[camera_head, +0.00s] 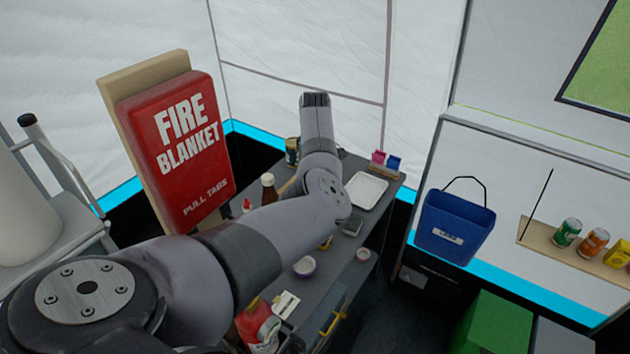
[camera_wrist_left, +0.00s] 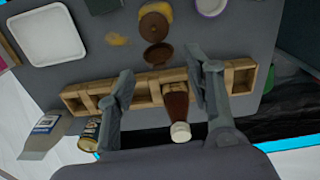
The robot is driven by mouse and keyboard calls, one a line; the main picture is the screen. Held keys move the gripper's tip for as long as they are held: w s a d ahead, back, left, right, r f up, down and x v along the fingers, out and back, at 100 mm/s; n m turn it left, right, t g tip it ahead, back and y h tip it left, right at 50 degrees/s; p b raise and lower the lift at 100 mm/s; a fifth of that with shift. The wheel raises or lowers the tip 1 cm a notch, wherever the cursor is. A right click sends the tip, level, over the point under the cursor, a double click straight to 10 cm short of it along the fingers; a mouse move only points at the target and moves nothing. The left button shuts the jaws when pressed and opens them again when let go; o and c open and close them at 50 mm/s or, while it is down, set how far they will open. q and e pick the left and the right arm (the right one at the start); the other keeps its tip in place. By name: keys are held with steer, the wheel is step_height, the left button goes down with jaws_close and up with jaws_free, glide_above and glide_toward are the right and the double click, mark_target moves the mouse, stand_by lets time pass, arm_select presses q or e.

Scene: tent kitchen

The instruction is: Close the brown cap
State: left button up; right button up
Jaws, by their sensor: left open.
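A small brown round thing with two dish-like parts lies on the dark tabletop in the left wrist view. One brown disc, seemingly the cap (camera_wrist_left: 155,26), is at the top, and a second brown round part (camera_wrist_left: 158,54) sits just below it. They look spread apart like an opened lid and base; the join is unclear. My left gripper (camera_wrist_left: 161,68) is open and empty, its fingers reaching toward the lower brown part from either side. In the head view my left arm hides the brown thing and the gripper. My right gripper is not in view.
A wooden rack (camera_wrist_left: 145,92) crosses below the brown parts, with a brown bottle with a cream top (camera_wrist_left: 177,110) standing at it between my fingers. A white tray (camera_wrist_left: 47,35) and a purple-rimmed cup (camera_wrist_left: 210,6) are nearby. A fire blanket case (camera_head: 180,150) stands left.

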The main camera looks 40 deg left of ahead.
arm_select(q)
steer(key=shift+f, duration=1.2)
steer(key=shift+r, duration=0.1)
jaws_close()
